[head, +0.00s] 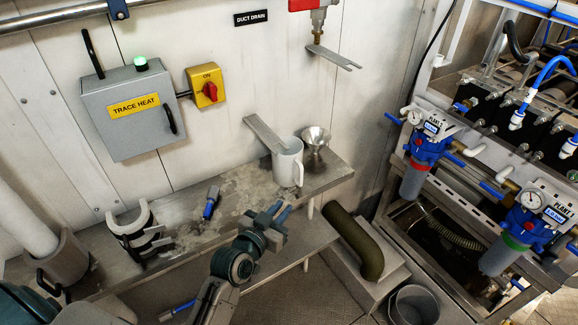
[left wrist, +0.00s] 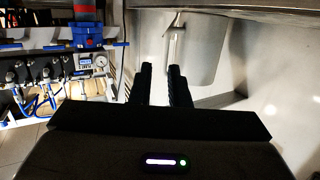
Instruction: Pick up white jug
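The white jug (head: 287,166) stands upright on the metal shelf (head: 325,178) against the wall, its handle on the right side. A flat grey strip leans at its rim. My left gripper (head: 277,212) is in front of and below the jug, apart from it, with its two fingers spread and nothing between them. In the left wrist view the jug (left wrist: 200,50) is beyond the fingertips (left wrist: 160,70), and its handle (left wrist: 173,48) lies roughly in line with them. My right gripper is in neither view.
A metal funnel (head: 315,140) stands just right of the jug. A blue-handled tool (head: 211,203) and a white-and-black holder (head: 137,232) are to the left on the shelf. A dark green pipe (head: 357,242) is below right. Filter housings (head: 427,138) stand at the right.

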